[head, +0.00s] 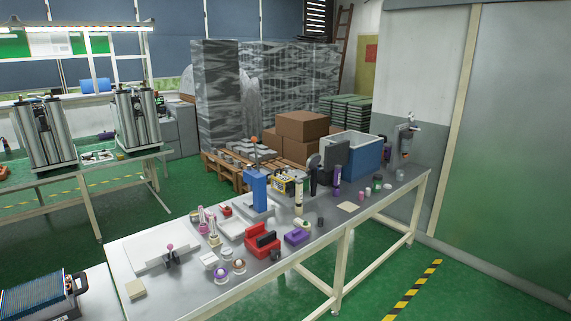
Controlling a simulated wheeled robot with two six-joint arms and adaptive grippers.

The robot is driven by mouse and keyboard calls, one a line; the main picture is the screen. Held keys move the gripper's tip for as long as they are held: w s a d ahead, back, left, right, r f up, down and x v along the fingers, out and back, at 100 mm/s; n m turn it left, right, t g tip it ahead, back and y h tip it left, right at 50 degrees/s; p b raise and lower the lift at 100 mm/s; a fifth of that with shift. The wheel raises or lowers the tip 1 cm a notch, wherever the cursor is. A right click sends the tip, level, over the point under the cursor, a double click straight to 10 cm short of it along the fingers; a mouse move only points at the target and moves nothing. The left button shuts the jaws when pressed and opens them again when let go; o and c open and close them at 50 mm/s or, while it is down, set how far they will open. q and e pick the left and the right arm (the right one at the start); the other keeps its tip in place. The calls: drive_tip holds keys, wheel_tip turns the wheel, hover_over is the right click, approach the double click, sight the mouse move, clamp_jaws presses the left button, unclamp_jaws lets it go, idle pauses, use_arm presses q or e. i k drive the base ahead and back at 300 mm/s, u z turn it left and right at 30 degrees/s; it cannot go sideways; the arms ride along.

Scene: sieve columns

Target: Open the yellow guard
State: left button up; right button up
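No part that I can clearly tell as a yellow guard shows. The most yellow thing is a small yellow and dark box (283,184) on the long metal workbench (185,297), right of a blue upright press-like device (256,191). Whether it has a guard, open or shut, is too small to tell. Neither of my grippers is in the view.
Several small items, a red holder (262,241) and a purple block (297,236) crowd the bench's middle. A blue crate (361,156) stands at its far end. A finned device (40,297) is at lower left. Green floor (465,290) lies open at right.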

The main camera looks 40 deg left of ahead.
sight(274, 177)
drive_tip(key=u, duration=0.5)
drive_tip(key=i, duration=1.45)
drive_tip(key=u, duration=0.65)
